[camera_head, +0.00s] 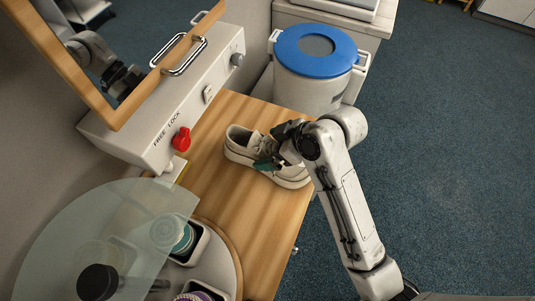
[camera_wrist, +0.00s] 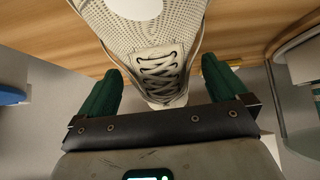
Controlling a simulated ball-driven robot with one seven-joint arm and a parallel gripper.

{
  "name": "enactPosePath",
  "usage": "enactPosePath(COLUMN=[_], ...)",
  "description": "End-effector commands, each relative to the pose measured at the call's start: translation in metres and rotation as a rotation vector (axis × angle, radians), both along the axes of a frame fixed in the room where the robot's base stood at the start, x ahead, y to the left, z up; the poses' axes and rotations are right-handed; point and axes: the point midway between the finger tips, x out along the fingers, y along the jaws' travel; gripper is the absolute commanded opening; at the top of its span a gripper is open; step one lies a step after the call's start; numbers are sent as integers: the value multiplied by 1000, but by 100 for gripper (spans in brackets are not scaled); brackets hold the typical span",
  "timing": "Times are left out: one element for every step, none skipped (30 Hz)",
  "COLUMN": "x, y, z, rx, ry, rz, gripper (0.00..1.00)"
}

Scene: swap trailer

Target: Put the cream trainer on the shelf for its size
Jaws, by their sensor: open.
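The cream trainer (camera_head: 240,142) lies on the wooden counter (camera_head: 215,190) in the head view, its opening toward the upper left and its toe toward the lower right. My gripper (camera_head: 268,164) is over the middle of the shoe, hiding part of it. In the wrist view the trainer's dark laces (camera_wrist: 160,72) show between the two green fingers of my gripper (camera_wrist: 162,80). The fingers are open, one on each side of the shoe. A blank pale oval patch (camera_wrist: 133,8) shows on the shoe. No size mark is readable, and no shelf is identifiable.
A white control box (camera_head: 165,120) marked "FREE LOCK" with a red knob (camera_head: 181,139) stands along the counter's left. A frosted panel (camera_head: 95,225) covers containers at the lower left. A blue-lidded bin (camera_head: 310,85) stands behind the counter. Blue carpet (camera_head: 440,150) is clear to the right.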

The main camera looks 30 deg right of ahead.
Motion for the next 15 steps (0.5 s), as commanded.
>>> enactPosePath(x=[3, 6, 9, 11, 13, 15, 16, 16, 17, 17, 17, 17, 17, 17, 17], y=[4, 6, 8, 9, 11, 12, 13, 14, 14, 14, 14, 14, 14, 14, 14], z=[-5, -8, -13, -16, -19, -21, -22, -24, -25, -25, -26, -26, -25, -25, -25], rx=[-1, -1, -1, 0, 0, 1, 0, 0, -1, -1, -1, -1, -1, -1, 0], ry=[5, 3, 3, 1, 3, 2, 0, 0, 1, 1, 1, 0, 0, 0, 0], rz=[2, 1, 1, 1, 1, 1, 1, 1, 1, 1, 1, 1, 1, 1, 0], gripper=[100, 100, 100, 100, 100, 100, 100, 100, 100, 100, 100, 100, 100, 100, 100])
